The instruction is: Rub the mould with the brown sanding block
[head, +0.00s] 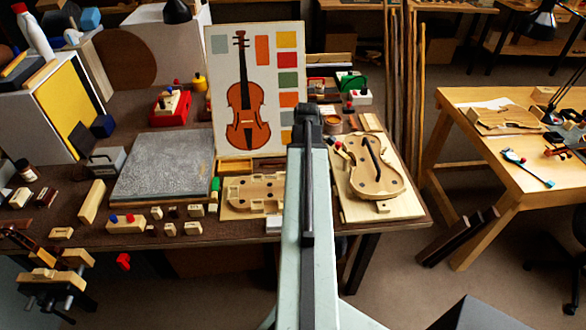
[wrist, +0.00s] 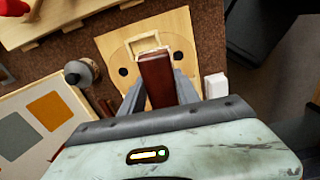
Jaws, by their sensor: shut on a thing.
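My gripper (wrist: 160,92) is shut on a dark reddish-brown block with a pale end, the brown sanding block (wrist: 157,77). In the wrist view the block is over a pale wooden board (wrist: 118,45) with a thin curved outline and dark round spots; I cannot tell whether it touches it. In the head view my arm hides the gripper and block. A pale notched wooden form (head: 252,192), which looks like the mould, lies on a board left of my arm, partly hidden by it. A violin-shaped wooden body (head: 372,178) lies on another board to the right.
A violin poster (head: 222,110) stands upright behind the notched form. A grey slab (head: 160,168) and several small blocks lie to the left on the bench (head: 250,237). In the wrist view a bottle (wrist: 82,73) and a white block (wrist: 215,86) are near the board.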

